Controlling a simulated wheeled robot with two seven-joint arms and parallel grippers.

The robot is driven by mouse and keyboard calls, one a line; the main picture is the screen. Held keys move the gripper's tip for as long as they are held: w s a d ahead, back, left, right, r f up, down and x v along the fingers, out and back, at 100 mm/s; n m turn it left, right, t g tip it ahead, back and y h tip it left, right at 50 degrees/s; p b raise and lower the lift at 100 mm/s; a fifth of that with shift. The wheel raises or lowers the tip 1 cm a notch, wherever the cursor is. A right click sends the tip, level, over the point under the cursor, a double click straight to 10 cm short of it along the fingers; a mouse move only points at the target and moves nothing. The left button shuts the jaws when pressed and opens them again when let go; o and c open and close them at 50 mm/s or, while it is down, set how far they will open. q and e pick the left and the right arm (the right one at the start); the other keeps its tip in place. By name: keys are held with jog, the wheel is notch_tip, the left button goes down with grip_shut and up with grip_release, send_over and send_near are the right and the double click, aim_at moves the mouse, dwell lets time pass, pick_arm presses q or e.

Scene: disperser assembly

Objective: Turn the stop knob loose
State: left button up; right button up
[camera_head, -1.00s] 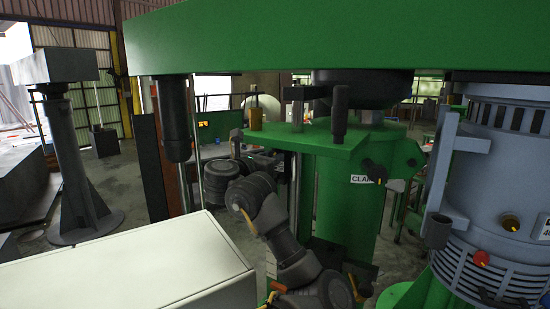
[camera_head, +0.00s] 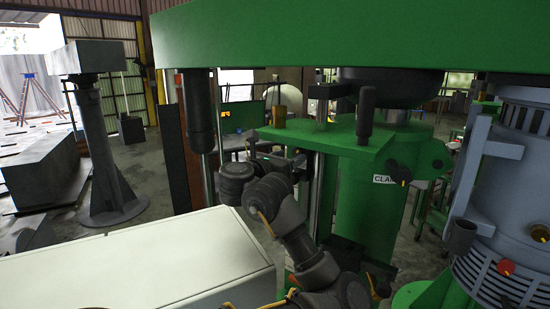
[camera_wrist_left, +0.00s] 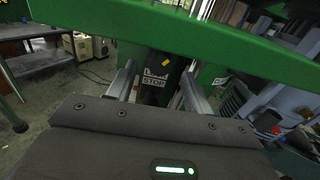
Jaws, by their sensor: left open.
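A STOP label (camera_wrist_left: 153,82) on the green column shows in the left wrist view, between my gripper's fingers. A dark part with a yellow mark (camera_wrist_left: 167,62) is beside and above it; I cannot tell its full shape, nor surely that it is the stop knob. The stop knob is not visible in the head view. My left gripper (camera_wrist_left: 158,73) is open, its two grey fingers on either side of the label, with nothing clearly held. In the head view my left gripper (camera_head: 288,158) is below the green plate, left of the column, partly hidden. My right gripper is out of view.
A black knob (camera_head: 400,172) sits beside the CLAMP label. A grey motor housing (camera_head: 505,170) stands right. A white cabinet top (camera_head: 140,262) fills the lower left.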

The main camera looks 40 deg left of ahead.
pick_arm(q)
jog(key=s+d, duration=0.1)
jog(key=s, duration=0.7)
jog(key=shift+s+d, duration=0.15)
jog(key=shift+s, duration=0.05)
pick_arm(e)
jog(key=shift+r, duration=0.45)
pick_arm(q)
jog(key=shift+r, duration=0.1)
